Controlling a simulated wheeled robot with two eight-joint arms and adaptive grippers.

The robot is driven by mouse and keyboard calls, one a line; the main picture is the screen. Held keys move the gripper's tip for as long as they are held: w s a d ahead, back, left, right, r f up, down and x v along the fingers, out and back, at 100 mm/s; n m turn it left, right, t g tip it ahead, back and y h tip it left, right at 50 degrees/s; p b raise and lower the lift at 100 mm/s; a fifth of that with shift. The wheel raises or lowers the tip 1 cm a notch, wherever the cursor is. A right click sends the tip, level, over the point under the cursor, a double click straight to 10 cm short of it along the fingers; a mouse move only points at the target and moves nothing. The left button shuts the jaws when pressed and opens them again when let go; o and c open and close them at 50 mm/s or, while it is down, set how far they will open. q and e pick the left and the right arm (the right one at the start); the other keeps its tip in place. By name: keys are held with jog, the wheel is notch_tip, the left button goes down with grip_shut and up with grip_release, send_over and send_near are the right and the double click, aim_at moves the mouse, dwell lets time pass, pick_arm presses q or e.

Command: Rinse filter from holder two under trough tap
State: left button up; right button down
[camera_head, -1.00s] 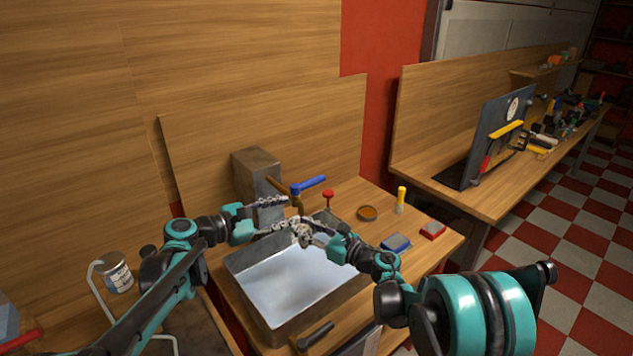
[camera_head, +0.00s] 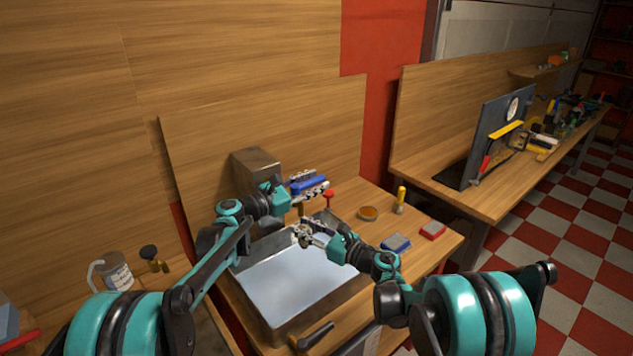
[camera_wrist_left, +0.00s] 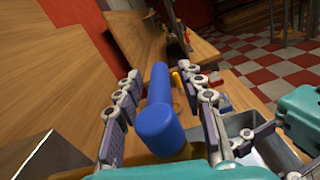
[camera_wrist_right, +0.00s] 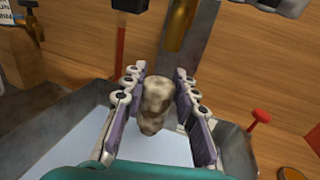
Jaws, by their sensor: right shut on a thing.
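The filter (camera_wrist_right: 155,103) is a mottled grey-brown lump. My right gripper (camera_head: 303,233) is shut on it, above the trough's back part and close to the tap; the brass spout (camera_wrist_right: 180,25) shows just beyond it in the right wrist view. The metal trough (camera_head: 330,305) holds pale water. The tap's blue lever (camera_wrist_left: 157,115) stands between the fingers of my left gripper (camera_head: 310,184), which is open around it with gaps on both sides. I see no stream of water from the spout. I cannot tell which place is holder two.

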pick_arm(q)
jog(key=shift+w+d, duration=0.25)
jog(key=shift+d, duration=0.2)
grip_shut()
